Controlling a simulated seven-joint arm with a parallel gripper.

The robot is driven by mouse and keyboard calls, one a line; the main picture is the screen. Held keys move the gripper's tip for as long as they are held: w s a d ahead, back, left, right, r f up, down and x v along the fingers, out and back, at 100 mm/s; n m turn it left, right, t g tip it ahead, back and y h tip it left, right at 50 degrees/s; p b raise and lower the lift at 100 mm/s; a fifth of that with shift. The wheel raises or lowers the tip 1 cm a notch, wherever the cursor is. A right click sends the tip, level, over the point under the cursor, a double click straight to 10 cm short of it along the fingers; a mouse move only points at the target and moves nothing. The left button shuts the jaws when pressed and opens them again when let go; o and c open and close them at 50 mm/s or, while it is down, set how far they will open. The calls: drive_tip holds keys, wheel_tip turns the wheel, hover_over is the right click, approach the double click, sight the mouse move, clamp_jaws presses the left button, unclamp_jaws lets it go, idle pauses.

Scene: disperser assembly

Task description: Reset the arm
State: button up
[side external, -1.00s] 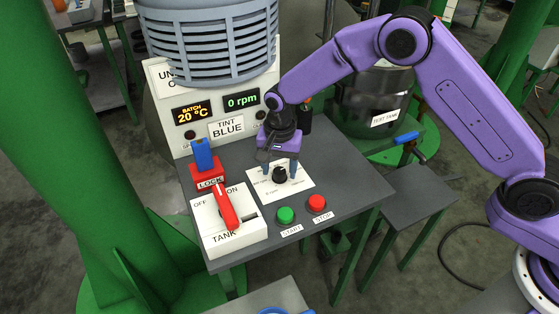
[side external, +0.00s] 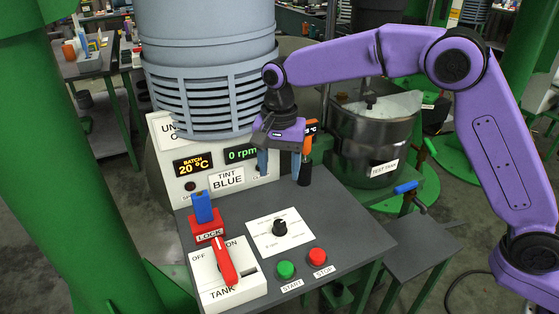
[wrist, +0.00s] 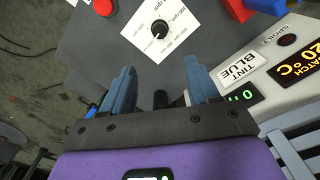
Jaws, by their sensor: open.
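My gripper (side external: 283,163) is open and empty, raised above the back of the grey table (side external: 345,225), in front of the white panel. In the wrist view its two blue fingers (wrist: 161,82) stand apart with nothing held between them. The black speed knob (side external: 280,227) on its white dial card lies below and in front of the gripper, apart from it. The knob also shows in the wrist view (wrist: 159,29), beyond the fingertips.
The panel shows 20 °C (side external: 193,165) and 0 rpm (side external: 241,154). An orange-and-black tool (side external: 306,160) stands close right of the fingers. The red tank switch (side external: 226,263), blue-and-red lock (side external: 204,214), green start button (side external: 286,269) and red stop button (side external: 317,257) are at the front. The grey vessel (side external: 210,70) hangs above left.

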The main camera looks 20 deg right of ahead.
drive_tip(key=shift+r, duration=0.55)
